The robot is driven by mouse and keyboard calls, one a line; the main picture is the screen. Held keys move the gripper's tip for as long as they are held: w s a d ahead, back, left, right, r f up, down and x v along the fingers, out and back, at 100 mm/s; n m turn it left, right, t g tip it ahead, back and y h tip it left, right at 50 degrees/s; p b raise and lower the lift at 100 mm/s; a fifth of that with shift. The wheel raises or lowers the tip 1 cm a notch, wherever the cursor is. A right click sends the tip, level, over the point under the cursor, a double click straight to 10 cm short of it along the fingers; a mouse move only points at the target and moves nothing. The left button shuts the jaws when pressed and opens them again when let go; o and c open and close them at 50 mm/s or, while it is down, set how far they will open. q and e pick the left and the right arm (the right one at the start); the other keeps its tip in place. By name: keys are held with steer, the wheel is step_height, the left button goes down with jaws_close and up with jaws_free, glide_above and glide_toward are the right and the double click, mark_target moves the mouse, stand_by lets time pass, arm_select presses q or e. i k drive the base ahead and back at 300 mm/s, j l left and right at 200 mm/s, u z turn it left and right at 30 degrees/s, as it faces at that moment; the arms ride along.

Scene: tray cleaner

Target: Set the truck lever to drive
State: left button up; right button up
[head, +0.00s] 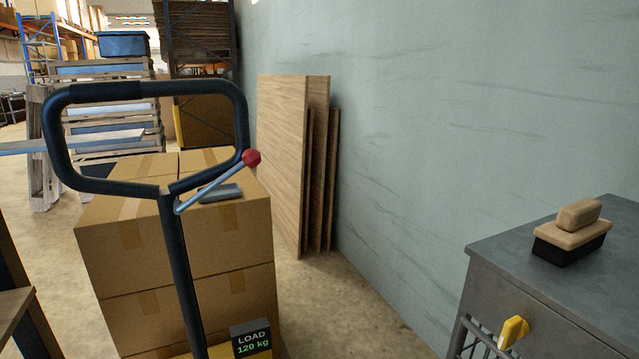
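The truck lever (218,182) is a thin silver rod with a red knob (251,158). It is joined to the pallet truck's dark handle (178,262) just below the loop and slants up to the right. The handle's loop (146,90) stands upright in front of stacked cartons. No position marks for the lever can be read. Neither of my grippers shows in the head view.
Cartons (233,237) stand on the truck, with a display (251,338) reading LOAD 120 kg. Wooden boards (281,160) lean on the wall. A metal cabinet (560,262) with a brush (570,234) and yellow handle (513,332) stands right. Floor between is clear.

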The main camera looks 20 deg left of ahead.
mark_target(250, 158)
steer(key=j+u, duration=0.1)
steer(key=u, duration=0.6)
steer(key=j+u, duration=0.1)
steer(key=u, duration=0.3)
steer(key=i, duration=0.05)
